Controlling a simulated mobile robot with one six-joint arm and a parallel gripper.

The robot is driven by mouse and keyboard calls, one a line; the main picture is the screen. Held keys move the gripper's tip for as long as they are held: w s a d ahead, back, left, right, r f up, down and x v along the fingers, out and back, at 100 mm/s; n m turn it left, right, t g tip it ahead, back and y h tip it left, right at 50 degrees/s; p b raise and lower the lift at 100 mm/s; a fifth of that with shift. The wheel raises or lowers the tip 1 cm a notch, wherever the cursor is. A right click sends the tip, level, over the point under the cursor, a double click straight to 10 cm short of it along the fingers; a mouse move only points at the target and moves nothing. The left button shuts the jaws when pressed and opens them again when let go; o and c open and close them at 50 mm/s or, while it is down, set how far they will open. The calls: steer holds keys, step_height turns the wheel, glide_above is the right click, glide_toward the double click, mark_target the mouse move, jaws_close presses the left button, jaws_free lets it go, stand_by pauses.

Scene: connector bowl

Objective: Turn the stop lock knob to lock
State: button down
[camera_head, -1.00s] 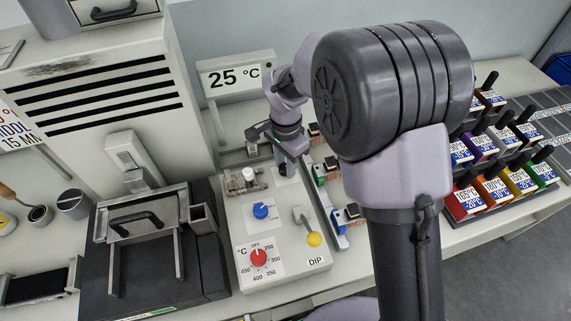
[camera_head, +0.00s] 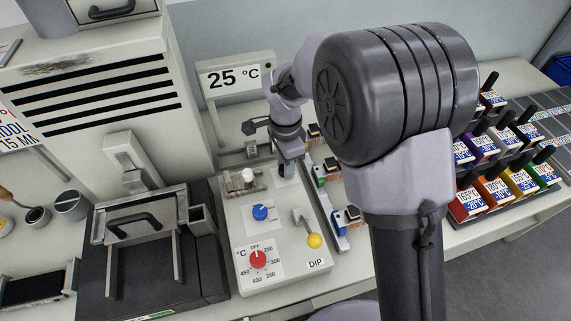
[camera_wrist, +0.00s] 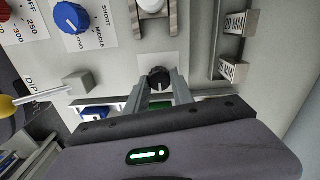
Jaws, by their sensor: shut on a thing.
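A black knob (camera_wrist: 158,78) sits on a pale plate on the white control box (camera_head: 285,277). In the wrist view it stands between the fingertips of my gripper (camera_wrist: 160,85), which is shut on it. The knob's lower part and any marks beside it are hidden by the fingers. In the head view my gripper (camera_head: 287,170) points down at the box's back right corner, and the knob is hidden there.
Close by on the box are a blue knob (camera_head: 260,212), a red temperature dial (camera_head: 258,259), a lever with a yellow ball (camera_head: 314,241) and a metal fitting (camera_head: 247,178). Small coloured blocks (camera_head: 329,168) stand right of the box. A temperature display (camera_head: 235,77) stands behind.

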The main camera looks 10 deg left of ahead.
steer(key=c, duration=1.1)
jaws_free()
step_height(320, 180, up, 18)
steer(key=p, duration=0.6)
steer(key=shift+f, duration=0.25)
